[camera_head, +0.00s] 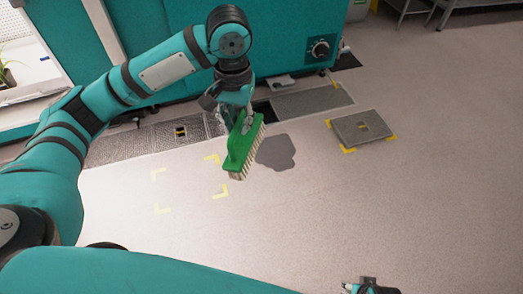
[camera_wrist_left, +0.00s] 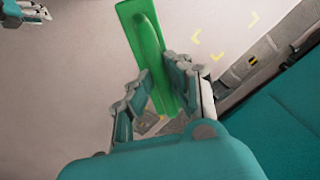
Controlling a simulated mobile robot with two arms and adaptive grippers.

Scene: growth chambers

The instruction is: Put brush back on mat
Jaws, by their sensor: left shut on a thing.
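The green brush (camera_head: 243,150) with pale bristles is held in my left gripper (camera_head: 238,112), above the floor and tilted. Its dark shadow lies on the floor to its right. In the left wrist view, the fingers of my left gripper (camera_wrist_left: 155,95) close around the brush's green back (camera_wrist_left: 150,45). A grey ribbed mat (camera_head: 312,99) lies along the teal chamber, behind and right of the brush. A longer grey textured strip (camera_head: 145,143) lies to the left. I cannot tell which is the task's mat. My right gripper (camera_head: 370,287) is partly cut off at the bottom edge.
A grey plate (camera_head: 350,130) with yellow corner marks lies on the floor at right. Empty yellow corner marks (camera_head: 212,158) outline a bare floor patch left of the brush. A dark opening (camera_head: 263,110) sits between the strips. The teal chamber (camera_head: 285,40) stands behind. Floor at right is clear.

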